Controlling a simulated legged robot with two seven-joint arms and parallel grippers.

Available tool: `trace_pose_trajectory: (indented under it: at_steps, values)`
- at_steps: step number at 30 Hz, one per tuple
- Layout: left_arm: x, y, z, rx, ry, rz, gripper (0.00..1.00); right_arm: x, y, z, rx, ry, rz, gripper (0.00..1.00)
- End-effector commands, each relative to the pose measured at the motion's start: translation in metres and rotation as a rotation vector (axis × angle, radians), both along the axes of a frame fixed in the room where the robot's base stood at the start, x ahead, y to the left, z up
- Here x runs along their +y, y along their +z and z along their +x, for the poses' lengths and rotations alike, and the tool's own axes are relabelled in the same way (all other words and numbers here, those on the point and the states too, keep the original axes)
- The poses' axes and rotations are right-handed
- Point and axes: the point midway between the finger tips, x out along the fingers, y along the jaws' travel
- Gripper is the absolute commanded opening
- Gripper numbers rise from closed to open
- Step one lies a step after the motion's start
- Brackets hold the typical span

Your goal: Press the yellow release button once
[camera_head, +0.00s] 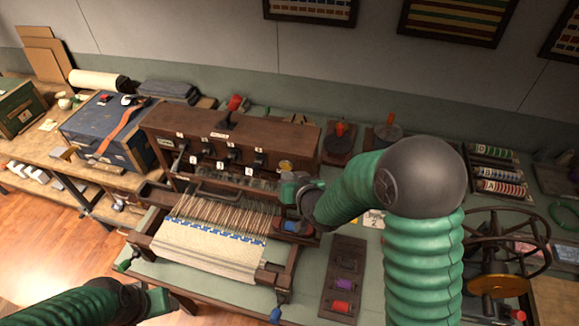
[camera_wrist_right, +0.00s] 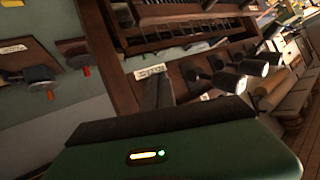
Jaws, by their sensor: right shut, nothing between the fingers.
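The small yellow button (camera_head: 285,165) shows at the right end of the dark wooden loom box (camera_head: 235,137) in the head view. My right gripper (camera_head: 290,182) is just below and in front of it in the picture. I cannot tell whether they touch. In the right wrist view the dark fingers of the right gripper (camera_wrist_right: 158,88) are together and empty, and the button cannot be made out there. My left gripper (camera_head: 162,300) is low at the left, away from the loom, and its fingers are not clear.
White-labelled levers (camera_head: 205,152) line the box front. Stretched threads and woven cloth (camera_head: 205,248) lie before it. A dark tray with coloured spools (camera_head: 343,275) is right of the loom. A spoked wheel (camera_head: 505,240) stands far right. A blue case (camera_head: 108,128) sits left.

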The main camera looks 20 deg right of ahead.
Motion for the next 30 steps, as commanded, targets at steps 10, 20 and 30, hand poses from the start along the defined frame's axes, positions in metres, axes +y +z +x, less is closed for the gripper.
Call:
trace_pose_trajectory:
  at_steps: [10,20,30]
  values:
    - [0.0003,0.0000,0.0000,0.000,0.001,0.000,0.55,0.0014,0.0004,-0.0001,0.000,0.000,-0.001,0.00]
    - [0.0002,0.0000,0.0000,0.000,0.001,0.000,0.55,-0.0017,-0.0003,0.0000,0.000,0.000,0.002,0.00]
    - [0.0002,0.0000,0.0000,0.000,0.001,0.000,0.55,0.0015,0.0004,-0.0001,0.000,0.000,0.000,0.00]
